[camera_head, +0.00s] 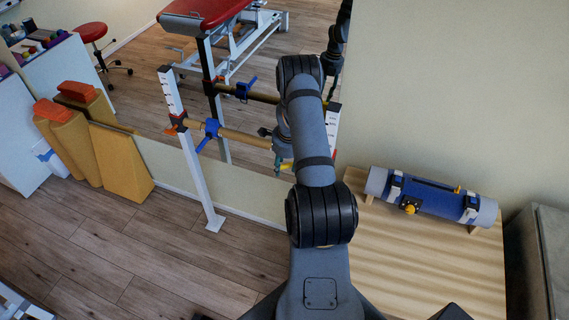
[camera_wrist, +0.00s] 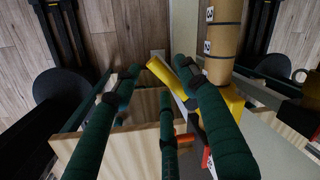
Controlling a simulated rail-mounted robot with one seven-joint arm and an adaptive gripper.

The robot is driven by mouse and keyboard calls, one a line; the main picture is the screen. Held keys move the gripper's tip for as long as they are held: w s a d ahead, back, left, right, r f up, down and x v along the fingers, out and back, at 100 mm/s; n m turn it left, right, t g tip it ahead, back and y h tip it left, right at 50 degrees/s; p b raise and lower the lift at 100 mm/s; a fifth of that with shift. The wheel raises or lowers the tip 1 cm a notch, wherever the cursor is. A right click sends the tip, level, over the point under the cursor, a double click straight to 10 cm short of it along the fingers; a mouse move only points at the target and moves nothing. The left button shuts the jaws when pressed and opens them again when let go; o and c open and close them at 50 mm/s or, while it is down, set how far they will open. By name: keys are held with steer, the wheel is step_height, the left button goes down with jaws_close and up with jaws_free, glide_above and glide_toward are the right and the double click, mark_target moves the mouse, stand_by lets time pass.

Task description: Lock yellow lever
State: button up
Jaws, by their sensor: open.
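The yellow lever (camera_wrist: 167,77) juts out from a yellow clamp (camera_wrist: 234,103) beside a wooden bar (camera_wrist: 222,40) in the wrist view. My gripper (camera_wrist: 158,75) has dark green fingers spread around the lever's free end. One finger overlaps part of the lever; I cannot tell whether it touches. In the head view, my arm hides most of the yellow clamp, with a small yellow part (camera_head: 286,167) showing near my gripper (camera_head: 279,163). The wooden bar (camera_head: 246,137) runs from a white post (camera_head: 190,147) to behind my arm. A blue lever (camera_head: 210,131) is on its left part.
A mirror (camera_head: 232,179) stands close behind the bar and reflects the room. A wooden table (camera_head: 415,267) with a blue and grey cylinder (camera_head: 432,197) is at the right.

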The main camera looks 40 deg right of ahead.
steer(key=shift+c, duration=1.4)
steer(key=c, duration=0.7)
